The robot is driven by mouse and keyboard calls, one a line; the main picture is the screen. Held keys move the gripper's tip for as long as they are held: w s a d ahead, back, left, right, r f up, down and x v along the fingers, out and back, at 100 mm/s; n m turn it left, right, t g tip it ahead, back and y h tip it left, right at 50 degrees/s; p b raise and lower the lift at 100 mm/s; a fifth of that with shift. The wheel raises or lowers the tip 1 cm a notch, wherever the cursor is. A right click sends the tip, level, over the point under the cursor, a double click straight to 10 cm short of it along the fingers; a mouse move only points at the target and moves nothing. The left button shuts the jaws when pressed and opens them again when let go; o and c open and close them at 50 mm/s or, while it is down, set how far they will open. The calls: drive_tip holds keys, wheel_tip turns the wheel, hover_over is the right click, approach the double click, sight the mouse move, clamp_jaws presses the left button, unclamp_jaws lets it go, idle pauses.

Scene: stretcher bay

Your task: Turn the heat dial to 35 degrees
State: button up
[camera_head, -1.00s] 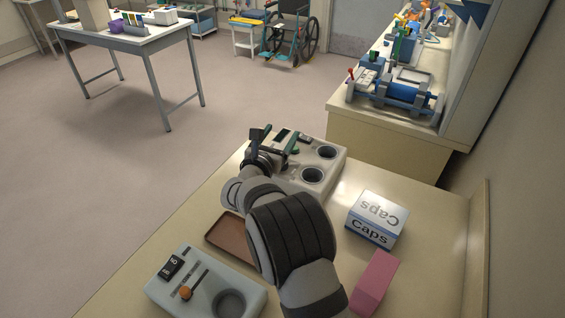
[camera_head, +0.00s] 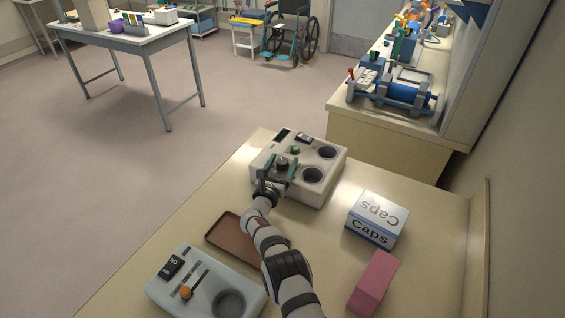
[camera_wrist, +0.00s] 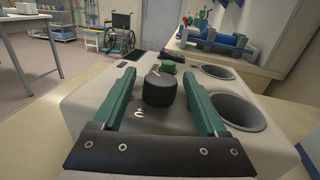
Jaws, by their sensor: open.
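The heat dial is a dark round knob (camera_wrist: 159,88) on the top face of a cream block heater (camera_head: 328,152) with two round wells. In the wrist view it stands between the two green fingers of my gripper (camera_wrist: 157,95), with a gap on each side. My gripper (camera_head: 279,168) is open around the dial. A green button (camera_wrist: 168,66) lies beyond the dial. The dial's pointer and any degree marks cannot be read; part of a white marking shows on the near panel. A dark display (camera_head: 283,135) is at the heater's far left corner.
A brown tray (camera_head: 222,236) lies left of my arm. A grey device (camera_head: 165,292) with an orange-knobbed lever stands at the front left. A Caps box (camera_head: 376,218) and a pink block (camera_head: 373,283) are at the right. The bench between heater and Caps box is clear.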

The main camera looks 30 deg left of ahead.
clamp_jaws()
drive_tip(key=shift+w+r+n+y, duration=0.1)
drive_tip(key=shift+w+n+y, duration=0.05)
drive_tip(key=shift+n+y, duration=0.65)
drive_tip(key=shift+y, duration=0.3)
unclamp_jaws()
drive_tip(key=shift+a+h, duration=0.1)
drive_tip(key=shift+h, duration=0.2)
